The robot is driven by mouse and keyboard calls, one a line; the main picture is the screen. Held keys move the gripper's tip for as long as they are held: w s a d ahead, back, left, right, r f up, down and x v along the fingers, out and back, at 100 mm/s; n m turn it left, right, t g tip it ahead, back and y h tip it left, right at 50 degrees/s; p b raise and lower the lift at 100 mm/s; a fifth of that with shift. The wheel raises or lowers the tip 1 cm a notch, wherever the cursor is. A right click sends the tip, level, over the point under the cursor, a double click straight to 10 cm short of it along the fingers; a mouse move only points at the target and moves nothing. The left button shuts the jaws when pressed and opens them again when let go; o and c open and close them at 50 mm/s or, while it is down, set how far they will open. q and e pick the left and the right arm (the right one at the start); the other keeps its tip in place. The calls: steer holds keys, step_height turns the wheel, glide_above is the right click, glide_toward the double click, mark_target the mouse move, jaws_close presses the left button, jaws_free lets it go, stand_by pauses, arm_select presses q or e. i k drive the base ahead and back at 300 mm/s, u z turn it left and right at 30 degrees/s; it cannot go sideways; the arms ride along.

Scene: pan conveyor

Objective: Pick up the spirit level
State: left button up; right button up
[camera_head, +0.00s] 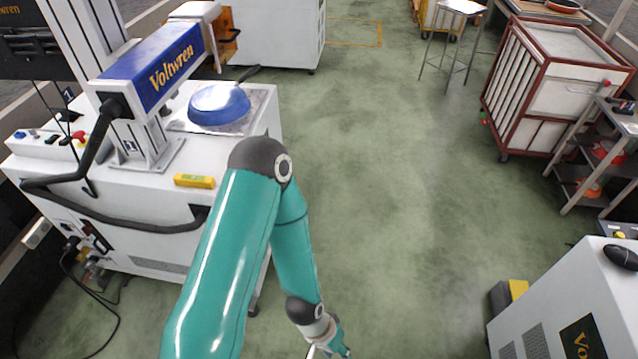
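The spirit level (195,181) is a small yellow bar. It lies flat on the white top of the Voltwren machine (145,215), close to the front edge and left of my arm's elbow. My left arm, teal with dark joints, rises from the bottom and bends down again at the elbow. My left gripper (328,350) is at the bottom edge, cut off by the frame, low and well to the right of the level. Whether it is open or shut does not show. My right gripper is not in view.
A blue pan (219,104) sits on a plate behind the level. The machine's blue head (155,68) and column stand at the left, with a black cable crossing the front. Green floor is clear in the middle. A white cabinet (565,310) stands at lower right.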

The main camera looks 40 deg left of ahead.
mark_target(199, 181)
steer(key=z, duration=1.2)
steer(key=i, duration=0.15)
steer(key=u, duration=3)
steer(key=k, duration=0.85)
steer(key=u, duration=0.25)
steer(key=i, duration=0.85)
steer(key=z, duration=0.1)
